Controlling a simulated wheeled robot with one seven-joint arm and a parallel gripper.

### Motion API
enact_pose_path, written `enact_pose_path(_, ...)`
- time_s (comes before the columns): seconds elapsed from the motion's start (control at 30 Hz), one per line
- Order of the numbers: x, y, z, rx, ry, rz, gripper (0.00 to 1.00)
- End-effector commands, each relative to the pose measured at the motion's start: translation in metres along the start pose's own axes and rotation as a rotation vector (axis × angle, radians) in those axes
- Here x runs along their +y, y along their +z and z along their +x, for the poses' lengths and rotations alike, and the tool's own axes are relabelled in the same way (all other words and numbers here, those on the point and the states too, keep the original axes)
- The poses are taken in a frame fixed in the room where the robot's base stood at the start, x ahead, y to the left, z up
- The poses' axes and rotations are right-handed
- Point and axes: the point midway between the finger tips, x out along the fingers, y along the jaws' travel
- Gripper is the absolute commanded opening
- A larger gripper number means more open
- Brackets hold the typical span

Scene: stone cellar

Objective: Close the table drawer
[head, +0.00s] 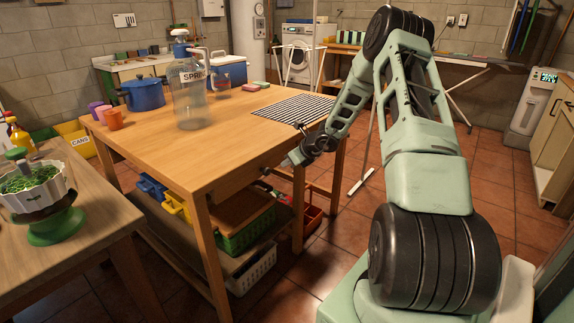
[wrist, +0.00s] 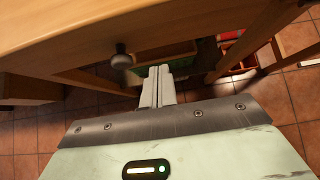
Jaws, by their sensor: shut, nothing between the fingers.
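The wooden table (head: 165,130) stands left of my arm, its near side facing me. The drawer front (head: 240,178) is in that side under the tabletop, and I see no clear gap around it. Its small dark knob (head: 264,170) also shows in the wrist view (wrist: 122,57), on the wooden face across the top. My gripper (head: 286,163) is near the table side, just right of the knob. In the wrist view my gripper's fingers (wrist: 158,72) are together and empty, below and right of the knob, apart from it. Whether the fingers touch the wood, I cannot tell.
A clear spray bottle (head: 190,90), a blue pot (head: 143,94), cups and a striped mat (head: 291,110) are on the table. Crates (head: 250,225) fill its lower shelf. Another table (head: 75,235) with a white bowl (head: 35,190) is at left. Tiled floor is open at right.

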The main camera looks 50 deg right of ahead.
Motion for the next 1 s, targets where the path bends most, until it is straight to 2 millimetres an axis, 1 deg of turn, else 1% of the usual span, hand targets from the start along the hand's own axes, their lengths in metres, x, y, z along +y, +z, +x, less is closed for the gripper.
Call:
enact_pose_path(0.03,0.000,0.000,-0.009,0.000,-0.001,0.000,0.00)
enact_pose_path(0.3,-0.001,-0.001,-0.055,0.003,-0.003,0.000,0.00)
enact_pose_path(0.4,-0.001,-0.001,-0.070,0.003,-0.003,0.001,0.00)
enact_pose_path(0.5,0.000,-0.002,-0.080,0.003,-0.001,0.002,0.00)
enact_pose_path(0.63,0.000,-0.002,-0.086,0.004,-0.001,0.001,0.00)
enact_pose_path(0.87,0.000,-0.003,-0.086,0.004,0.000,0.002,0.00)
enact_pose_path(0.97,0.012,0.006,-0.085,0.006,0.021,-0.039,0.00)
enact_pose_path(1.0,0.023,0.014,-0.085,0.007,0.042,-0.079,0.00)
